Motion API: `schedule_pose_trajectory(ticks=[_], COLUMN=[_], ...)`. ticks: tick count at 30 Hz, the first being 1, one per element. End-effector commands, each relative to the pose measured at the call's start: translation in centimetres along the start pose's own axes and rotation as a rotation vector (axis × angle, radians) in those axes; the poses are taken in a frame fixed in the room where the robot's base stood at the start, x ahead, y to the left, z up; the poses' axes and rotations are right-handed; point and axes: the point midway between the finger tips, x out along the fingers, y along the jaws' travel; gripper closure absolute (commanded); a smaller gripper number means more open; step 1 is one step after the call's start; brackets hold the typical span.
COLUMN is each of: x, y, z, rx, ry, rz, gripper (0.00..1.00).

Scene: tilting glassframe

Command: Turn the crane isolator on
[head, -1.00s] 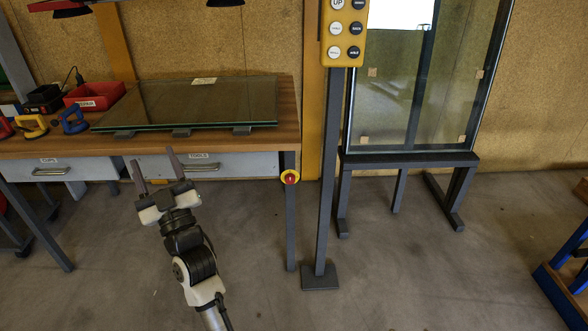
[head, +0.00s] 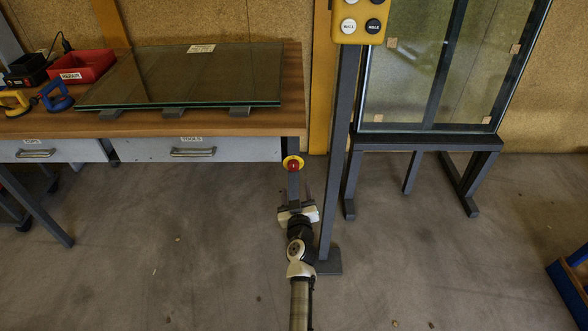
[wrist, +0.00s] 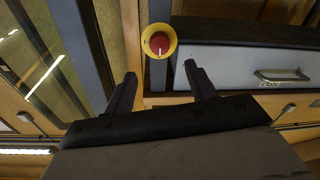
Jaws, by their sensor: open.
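The crane isolator is a red rotary knob on a round yellow plate (head: 293,164), mounted near the top of the workbench's right front leg. In the wrist view the isolator (wrist: 159,43) lies just beyond my fingertips, roughly midway between them, with a pale mark on its red face. My gripper (head: 298,198) is below the isolator in the head view, pointing towards it. The wrist view shows my gripper (wrist: 160,73) open and empty, its two fingers apart and not visibly touching the knob.
The yellow button pendant (head: 360,20) sits on a grey post (head: 339,160) just right of my arm. A glass pane (head: 190,78) lies on the workbench (head: 255,128) above drawers. A glass frame (head: 430,70) stands on a dark stand at right. The floor left of my arm is clear.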

Motion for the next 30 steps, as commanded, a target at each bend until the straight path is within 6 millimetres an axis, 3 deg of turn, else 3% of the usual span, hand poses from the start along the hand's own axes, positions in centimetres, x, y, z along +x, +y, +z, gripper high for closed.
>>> schedule_pose_trajectory(ticks=[9,15,30], x=[6.0,8.6,9.7], y=[0.0,-0.1,-0.1], z=[-0.1,0.0,-0.1], rx=[0.0,0.001,0.0], ry=[0.003,0.002,0.001], rz=[0.0,0.0,0.0], gripper=[0.44,0.44,0.47])
